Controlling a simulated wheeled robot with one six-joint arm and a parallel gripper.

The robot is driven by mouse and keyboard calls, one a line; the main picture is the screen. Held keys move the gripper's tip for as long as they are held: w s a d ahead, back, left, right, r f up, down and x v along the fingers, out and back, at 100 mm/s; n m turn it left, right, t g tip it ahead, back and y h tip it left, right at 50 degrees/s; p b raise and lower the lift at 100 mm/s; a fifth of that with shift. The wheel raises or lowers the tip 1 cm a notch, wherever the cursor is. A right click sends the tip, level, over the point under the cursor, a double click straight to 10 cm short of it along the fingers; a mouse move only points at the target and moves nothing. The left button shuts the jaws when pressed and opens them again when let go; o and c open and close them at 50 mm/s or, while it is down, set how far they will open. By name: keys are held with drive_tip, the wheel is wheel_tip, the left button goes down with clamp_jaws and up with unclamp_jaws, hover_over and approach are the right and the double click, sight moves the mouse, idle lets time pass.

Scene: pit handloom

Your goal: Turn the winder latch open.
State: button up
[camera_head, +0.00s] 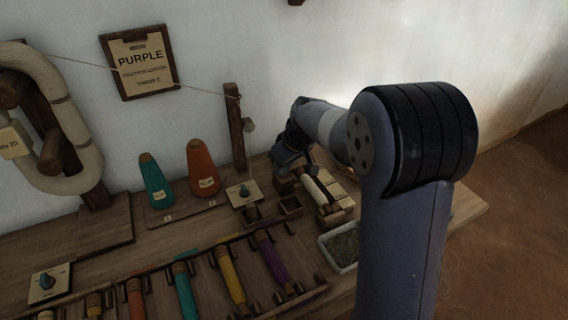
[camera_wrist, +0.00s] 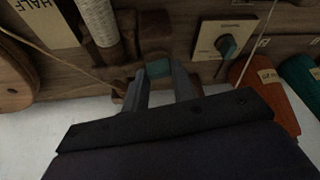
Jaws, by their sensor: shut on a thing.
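The winder (camera_head: 325,187) is a wooden frame with a white wound roll on the bench, to the right of the cones. Its white roll (camera_wrist: 98,20) also shows at the upper left of the wrist view. My gripper (camera_wrist: 160,76) points at a small teal block by the winder's wooden parts, which looks like the latch handle (camera_wrist: 159,68). The fingers are on either side of it and shut on it. In the head view my gripper (camera_head: 284,156) is at the winder's back left end, and my wrist hides the latch. I cannot tell how far the latch is turned.
An orange cone (camera_head: 201,168) and a teal cone (camera_head: 155,181) stand further left. A wooden post (camera_head: 235,128) carries a thread. A grey tray (camera_head: 341,247) lies in front.

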drive_tip(key=n+g, duration=0.1)
drive_tip(key=n, duration=0.2)
drive_tip(key=shift+w+d+n+y, duration=0.1)
drive_tip(key=shift+n+y, duration=0.2)
drive_tip(key=shift+y, duration=0.1)
drive_tip(key=n+g, duration=0.1)
drive_tip(key=n, duration=0.2)
drive_tip(key=shift+w+n+y+p, duration=0.1)
drive_tip(key=shift+n+y+p, duration=0.25)
drive_tip(key=shift+n+y, duration=0.05)
drive_tip(key=n+g+p, duration=0.1)
drive_tip(key=n+g, duration=0.1)
drive_tip(key=n, duration=0.2)
drive_tip(key=shift+w+r+p, duration=0.1)
drive_tip(key=shift+p, duration=0.2)
drive_tip(key=shift+n+g+p, duration=0.6)
drive_tip(key=shift+n+p, duration=0.1)
drive_tip(key=shift+n, duration=1.1)
drive_tip(key=o, duration=1)
